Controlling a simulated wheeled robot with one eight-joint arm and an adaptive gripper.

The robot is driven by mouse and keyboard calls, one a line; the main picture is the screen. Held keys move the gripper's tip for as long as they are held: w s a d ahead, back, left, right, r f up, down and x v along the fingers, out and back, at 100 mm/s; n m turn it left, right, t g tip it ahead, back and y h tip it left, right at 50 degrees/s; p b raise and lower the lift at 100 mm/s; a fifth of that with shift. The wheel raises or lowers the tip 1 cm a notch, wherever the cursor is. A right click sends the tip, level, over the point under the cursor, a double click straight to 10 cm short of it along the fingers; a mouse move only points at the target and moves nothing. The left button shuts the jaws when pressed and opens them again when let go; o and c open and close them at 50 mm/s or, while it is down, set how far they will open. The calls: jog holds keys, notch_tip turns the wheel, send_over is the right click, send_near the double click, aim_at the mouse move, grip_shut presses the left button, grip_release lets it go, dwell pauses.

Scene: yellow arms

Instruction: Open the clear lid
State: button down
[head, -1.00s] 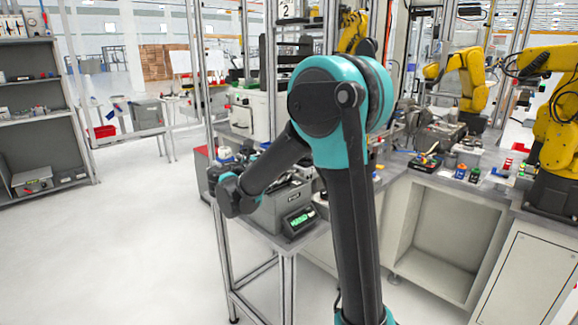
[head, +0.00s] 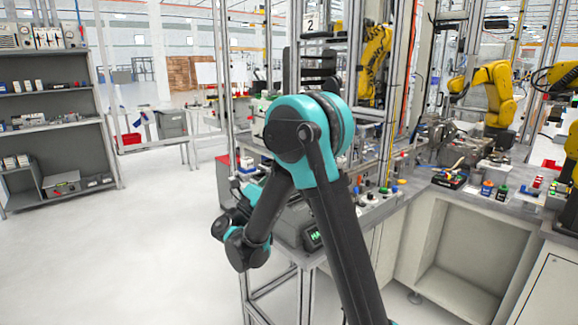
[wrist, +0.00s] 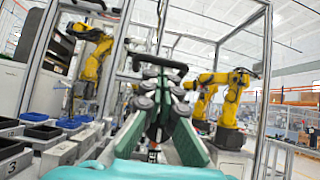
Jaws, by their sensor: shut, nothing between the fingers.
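My gripper (wrist: 158,92) shows in the middle of the wrist view. It is shut and empty, with its teal-sided linkage in front of the camera. A black bar like a handle (wrist: 158,60) shows just beyond the fingers. I cannot tell whether it belongs to the clear lid or whether the fingers touch it. I cannot make out the clear lid with certainty in either view. In the head view my arm bends down to the left over the bench, and its fingertips are not clearly seen.
A metal frame cell with a workbench (head: 420,185) stands beside my arm. Several yellow robot arms (head: 490,95) stand on it, and small parts lie on top. Grey shelves (head: 50,110) stand at far left. The floor (head: 130,240) at left is clear.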

jog(key=shift+s+a+f, duration=0.2)
jog(key=shift+s+a, duration=0.4)
jog(key=shift+a, duration=0.25)
jog(key=shift+r, duration=0.1)
dwell(1.2)
